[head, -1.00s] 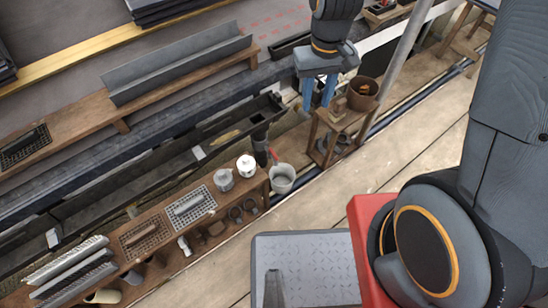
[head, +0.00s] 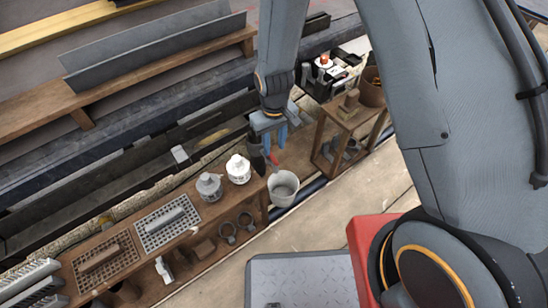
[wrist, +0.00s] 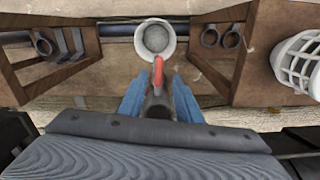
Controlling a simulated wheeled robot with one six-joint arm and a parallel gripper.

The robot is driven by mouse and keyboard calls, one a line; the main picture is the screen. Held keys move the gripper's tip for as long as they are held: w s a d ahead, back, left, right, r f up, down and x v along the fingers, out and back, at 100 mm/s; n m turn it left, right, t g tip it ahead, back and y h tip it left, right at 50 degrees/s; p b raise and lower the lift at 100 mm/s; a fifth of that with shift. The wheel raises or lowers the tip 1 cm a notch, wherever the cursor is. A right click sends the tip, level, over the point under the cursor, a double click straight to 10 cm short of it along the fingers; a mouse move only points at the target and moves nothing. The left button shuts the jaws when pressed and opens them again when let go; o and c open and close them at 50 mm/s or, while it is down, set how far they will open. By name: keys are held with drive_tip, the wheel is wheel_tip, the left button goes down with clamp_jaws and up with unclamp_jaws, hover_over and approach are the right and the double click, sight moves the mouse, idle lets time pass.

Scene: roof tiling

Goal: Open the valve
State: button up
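The valve's red lever (wrist: 158,72) sits at the front of a dark pipe (wrist: 157,105) in the wrist view. In the head view the red lever (head: 273,159) shows small beside the dark pipe (head: 257,158), above a pale bucket (head: 283,188). My gripper (wrist: 160,92) is open, with one blue finger on each side of the pipe and lever. I cannot tell whether either finger touches them. In the head view my gripper (head: 274,145) is just above the pipe and lever, which it partly hides.
A wooden stand (head: 345,112) with a brown pot (head: 372,88) is to the right. A gutter (head: 110,180) runs behind the bench.

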sight(274, 160)
wheel_tip(274, 160, down, 6)
drive_tip(key=shift+f+b, duration=0.2)
drive_tip(key=shift+b, duration=0.9)
drive_tip(key=shift+r, duration=0.1)
clamp_jaws()
